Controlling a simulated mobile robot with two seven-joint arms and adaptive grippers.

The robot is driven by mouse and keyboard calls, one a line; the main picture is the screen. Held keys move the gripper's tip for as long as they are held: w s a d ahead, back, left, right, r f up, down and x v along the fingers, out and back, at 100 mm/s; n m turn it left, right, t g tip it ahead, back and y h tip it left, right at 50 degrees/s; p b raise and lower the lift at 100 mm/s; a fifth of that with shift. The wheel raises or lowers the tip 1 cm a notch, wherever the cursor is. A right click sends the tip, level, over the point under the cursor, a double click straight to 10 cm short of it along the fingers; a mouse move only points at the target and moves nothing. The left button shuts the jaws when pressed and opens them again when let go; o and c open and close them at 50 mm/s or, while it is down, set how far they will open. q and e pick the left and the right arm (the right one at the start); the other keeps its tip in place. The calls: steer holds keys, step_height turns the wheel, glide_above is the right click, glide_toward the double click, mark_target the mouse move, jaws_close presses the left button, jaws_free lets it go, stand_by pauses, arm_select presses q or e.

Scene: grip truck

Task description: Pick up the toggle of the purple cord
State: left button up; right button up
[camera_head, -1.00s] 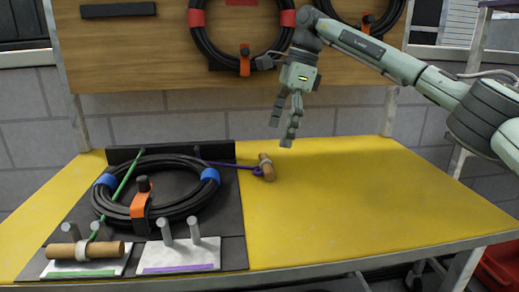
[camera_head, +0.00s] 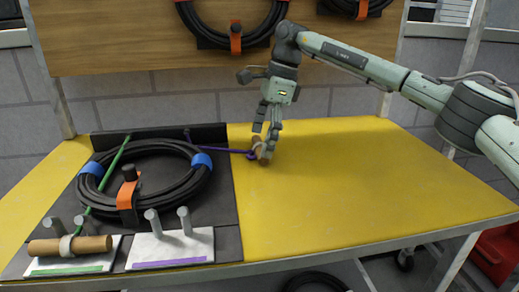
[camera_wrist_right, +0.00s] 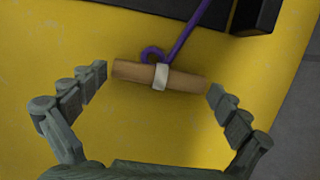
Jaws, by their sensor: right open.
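The toggle of the purple cord, a short wooden rod (camera_wrist_right: 185,80) with a white band, lies on the yellow table top. It also shows in the head view (camera_head: 263,150), partly hidden behind my right gripper (camera_head: 265,145). The purple cord (camera_head: 222,150) runs from the toggle left to the black board. In the right wrist view my right gripper (camera_wrist_right: 157,92) is open. Its fingers stand at either end of the rod, with small gaps and no clear contact. My left gripper is not in view.
A black board (camera_head: 226,205) at the left holds a coiled black cable (camera_head: 105,160) with blue bands. A green cord's toggle (camera_head: 50,246) rests by grey pegs. White plates (camera_head: 190,246) lie at the front. The table's right side (camera_head: 400,185) is clear.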

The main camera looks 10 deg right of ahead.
mark_target(255, 144)
steer(key=shift+c, duration=0.8)
steer(key=c, duration=0.7)
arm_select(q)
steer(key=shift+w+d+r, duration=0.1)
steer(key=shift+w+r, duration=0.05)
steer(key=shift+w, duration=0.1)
arm_select(e)
steer(key=shift+o, duration=0.2)
steer(key=shift+r, duration=0.1)
steer(key=shift+r, duration=0.1)
step_height(255, 144, up, 4)
steer(key=shift+f, duration=0.1)
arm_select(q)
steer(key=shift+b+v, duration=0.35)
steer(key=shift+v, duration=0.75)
arm_select(e)
steer(key=s+a+r, duration=0.4)
steer(key=a+r, duration=0.2)
steer(key=a, duration=0.4)
steer(key=shift+s+a+r, duration=0.15)
steer(key=shift+a, duration=0.25)
